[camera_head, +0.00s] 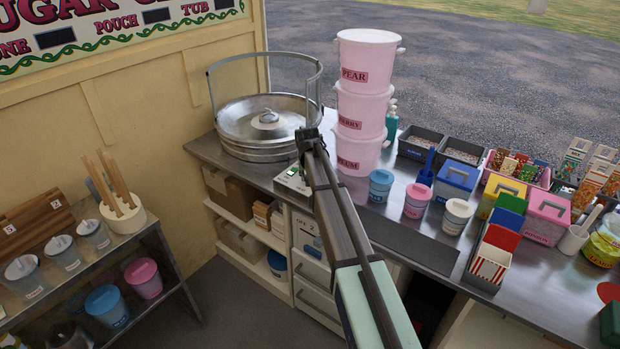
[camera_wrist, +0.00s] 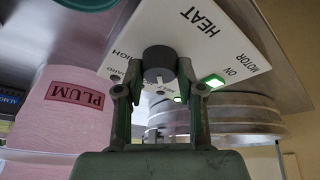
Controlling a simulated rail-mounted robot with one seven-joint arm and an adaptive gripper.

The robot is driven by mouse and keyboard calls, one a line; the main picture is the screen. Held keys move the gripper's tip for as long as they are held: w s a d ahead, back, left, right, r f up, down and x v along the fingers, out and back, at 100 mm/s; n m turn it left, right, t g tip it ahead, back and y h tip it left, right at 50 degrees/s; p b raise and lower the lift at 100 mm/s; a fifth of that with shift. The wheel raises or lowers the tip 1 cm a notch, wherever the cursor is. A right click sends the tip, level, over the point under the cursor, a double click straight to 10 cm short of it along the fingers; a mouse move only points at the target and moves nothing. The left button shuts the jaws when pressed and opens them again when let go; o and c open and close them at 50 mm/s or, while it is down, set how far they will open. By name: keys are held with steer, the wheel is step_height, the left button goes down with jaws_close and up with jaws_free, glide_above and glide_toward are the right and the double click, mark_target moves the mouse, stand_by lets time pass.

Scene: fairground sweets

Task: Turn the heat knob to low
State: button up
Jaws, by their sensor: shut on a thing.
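The heat knob (camera_wrist: 159,63) is a dark grey round knob on a white panel (camera_wrist: 215,35) marked HEAT, seen close up in the wrist view. My gripper (camera_wrist: 160,80) has one finger on each side of the knob and is shut on it. Small lettering around the knob is partly covered by the fingers, and I cannot tell which mark the knob points to. In the head view the panel (camera_head: 291,180) sits at the counter's edge below the metal bowl. My arm hides the knob there.
A lit green switch (camera_wrist: 213,81) marked MOTOR ON is beside the knob. The metal spinner bowl (camera_head: 262,122) stands behind the panel to the left. Stacked pink tubs (camera_head: 362,100) stand close to the right of my arm. Small lidded pots (camera_head: 381,184) stand farther right.

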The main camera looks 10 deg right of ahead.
steer(key=m+b, duration=0.1)
steer(key=m, duration=0.1)
steer(key=m+h+b, duration=0.1)
steer(key=m, duration=0.1)
steer(key=shift+w+a+f+m+g+h, duration=0.1)
steer(key=shift+w+f+m+g+h, duration=0.05)
steer(key=shift+m+g+h, duration=0.2)
steer(key=shift+m+g+h+b, duration=0.45)
steer(key=shift+m+g+b, duration=0.15)
steer(key=shift+m, duration=1.15)
steer(key=o, duration=1.1)
steer(key=shift+o, duration=0.2)
steer(key=v, duration=1.2)
